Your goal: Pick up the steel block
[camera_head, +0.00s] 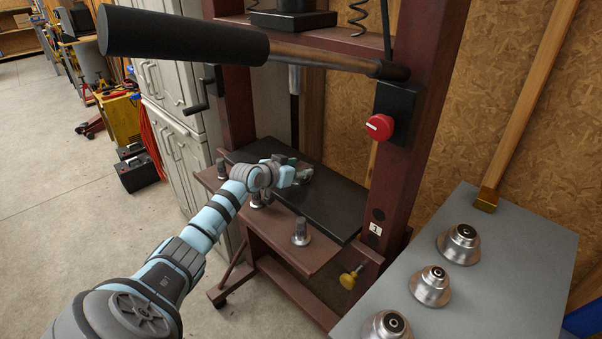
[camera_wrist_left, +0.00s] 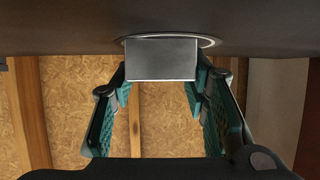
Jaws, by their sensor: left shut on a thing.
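The steel block (camera_wrist_left: 161,60) is a plain grey, square-faced block in the left wrist view. It sits between the fingertips of my left gripper (camera_wrist_left: 160,84), which is shut on it with teal pads at both sides. A round metal rim shows around the block's far end, against a dark surface; I cannot tell whether they touch. In the head view my left gripper (camera_head: 291,173) is low over the black plate of the press, and the block is mostly hidden by the fingers and wrist. My right gripper is not in view.
The black press plate (camera_head: 325,212) lies between maroon uprights. A long lever handle (camera_head: 180,37) crosses above my arm. A red button (camera_head: 380,127) is on the right upright. Metal posts (camera_head: 301,232) stand along the front ledge. A grey table (camera_head: 490,290) at right holds steel fittings (camera_head: 430,288).

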